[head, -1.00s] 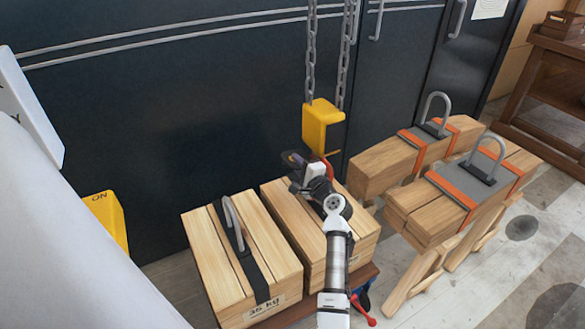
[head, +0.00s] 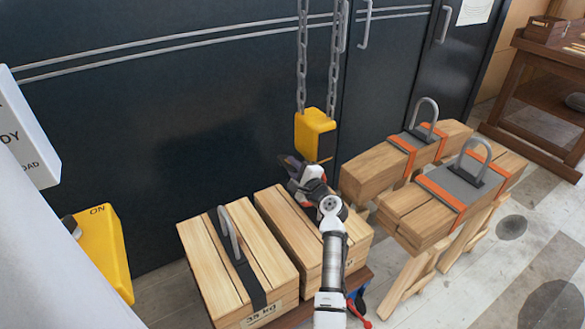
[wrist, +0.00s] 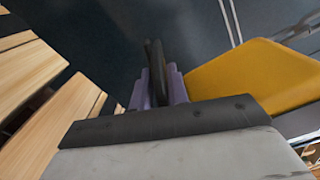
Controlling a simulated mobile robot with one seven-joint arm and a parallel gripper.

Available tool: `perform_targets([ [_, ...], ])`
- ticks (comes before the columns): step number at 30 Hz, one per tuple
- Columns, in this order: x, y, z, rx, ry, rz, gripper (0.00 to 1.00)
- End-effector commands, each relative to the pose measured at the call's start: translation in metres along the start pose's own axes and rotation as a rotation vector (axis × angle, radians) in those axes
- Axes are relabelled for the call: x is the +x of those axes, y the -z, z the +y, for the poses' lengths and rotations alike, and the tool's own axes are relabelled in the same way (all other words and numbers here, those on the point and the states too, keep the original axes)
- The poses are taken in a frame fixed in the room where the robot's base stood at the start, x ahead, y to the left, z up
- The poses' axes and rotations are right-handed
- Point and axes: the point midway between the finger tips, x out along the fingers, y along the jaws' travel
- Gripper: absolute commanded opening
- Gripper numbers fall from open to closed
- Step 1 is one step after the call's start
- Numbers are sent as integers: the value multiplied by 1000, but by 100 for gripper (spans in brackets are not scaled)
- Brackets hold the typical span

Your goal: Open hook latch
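The yellow hook block (head: 315,135) hangs on two chains before the dark cabinets. My gripper (head: 288,160) is just below and to the left of the block in the head view. In the wrist view my gripper's purple fingers with dark pads (wrist: 157,75) are together, with no gap seen between them. The yellow block (wrist: 255,78) is close on their right in that view. The hook and its latch under the block are mostly hidden behind my gripper and wrist, so I cannot tell whether the fingers touch the latch.
Two wooden crates (head: 215,265) (head: 295,220) stand below my arm, the left one with a metal loop. Strapped timber loads with loops (head: 415,205) rest on trestles at right. A yellow control box (head: 103,250) is at left.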

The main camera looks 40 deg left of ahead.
Motion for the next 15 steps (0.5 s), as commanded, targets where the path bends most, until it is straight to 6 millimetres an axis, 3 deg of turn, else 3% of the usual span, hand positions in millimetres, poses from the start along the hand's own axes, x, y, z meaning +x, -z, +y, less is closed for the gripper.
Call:
perform_targets([
  [3, 0, 0, -3, -1, 3, 0, 30],
  [11, -1, 0, 1, 2, -2, -1, 30],
  [15, -10, 1, 2, 2, -2, 0, 30],
])
